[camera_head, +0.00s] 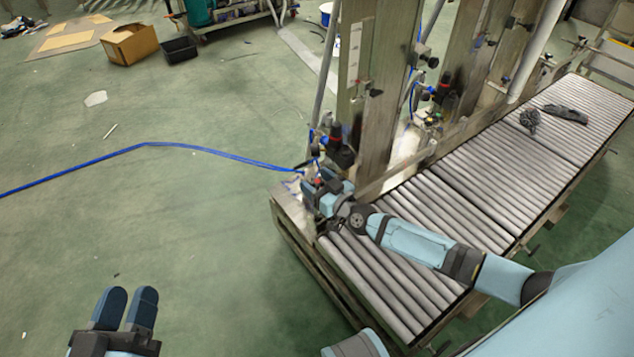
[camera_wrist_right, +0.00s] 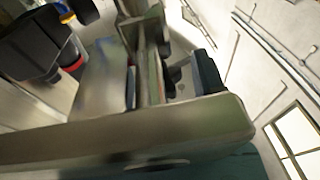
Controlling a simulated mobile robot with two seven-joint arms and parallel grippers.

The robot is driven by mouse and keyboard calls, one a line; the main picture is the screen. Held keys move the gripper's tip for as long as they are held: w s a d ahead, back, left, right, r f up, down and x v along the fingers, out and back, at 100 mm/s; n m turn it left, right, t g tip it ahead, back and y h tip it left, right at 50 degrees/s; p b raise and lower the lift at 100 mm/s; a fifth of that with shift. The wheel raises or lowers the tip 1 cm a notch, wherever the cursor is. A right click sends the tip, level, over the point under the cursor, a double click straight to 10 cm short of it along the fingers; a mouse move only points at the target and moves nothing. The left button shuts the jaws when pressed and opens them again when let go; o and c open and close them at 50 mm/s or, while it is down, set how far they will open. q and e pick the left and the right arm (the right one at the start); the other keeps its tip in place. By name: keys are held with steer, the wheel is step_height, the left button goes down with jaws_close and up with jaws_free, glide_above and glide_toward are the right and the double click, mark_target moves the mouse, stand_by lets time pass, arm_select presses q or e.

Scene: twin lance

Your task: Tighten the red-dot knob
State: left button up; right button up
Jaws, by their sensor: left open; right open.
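In the head view my right gripper (camera_head: 325,188) is at the near end of the metal frame, beside the roller conveyor. Its blue fingers are apart, and a small red spot (camera_head: 317,182) shows by them. I cannot tell whether this is the red-dot knob or whether the fingers touch it. Just above stands a black fitting with a red band (camera_head: 335,140). A black fitting (camera_wrist_right: 35,45) with a red ring (camera_wrist_right: 73,65) also shows in the right wrist view. My left gripper (camera_head: 128,308) is open and empty over the floor at the lower left.
The roller conveyor (camera_head: 470,190) runs to the upper right, with dark objects (camera_head: 545,117) on it. Upright metal posts (camera_head: 372,90) rise behind the right gripper. A blue hose (camera_head: 220,152) crosses the floor from the left. A metal plate (camera_wrist_right: 130,140) crosses the right wrist view. The left floor is mostly clear.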

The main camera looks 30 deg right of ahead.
steer(key=c, duration=0.9)
steer(key=shift+r+p, duration=0.2)
steer(key=shift+p, duration=0.15)
steer(key=shift+c, duration=0.2)
steer(key=m+h+p, duration=0.1)
steer(key=p, duration=0.1)
steer(key=shift+r+p, duration=0.3)
steer(key=shift+p, duration=0.1)
steer(key=shift+m+h+p, duration=0.3)
steer(key=shift+h+p, duration=0.2)
steer(key=shift+p, duration=0.35)
steer(key=m+h+p, duration=0.1)
steer(key=h+p, duration=0.1)
steer(key=m+h+p, duration=0.1)
steer(key=h+p, duration=0.1)
steer(key=p, duration=0.1)
steer(key=shift+w+f+m+t+p, duration=0.1)
steer(key=shift+f+m+t+p, duration=0.05)
steer(key=shift+m+t+p, duration=0.15)
steer(key=shift+f+h, duration=0.25)
steer(key=shift+h, duration=0.35)
arm_select(q)
steer(key=s+a+f+g+y, duration=0.2)
steer(key=a+f+g+y, duration=0.2)
steer(key=f, duration=0.4)
steer(key=shift+s+a+n+g+y, duration=0.3)
steer(key=shift+a+y, duration=0.1)
steer(key=shift+a, duration=0.5)
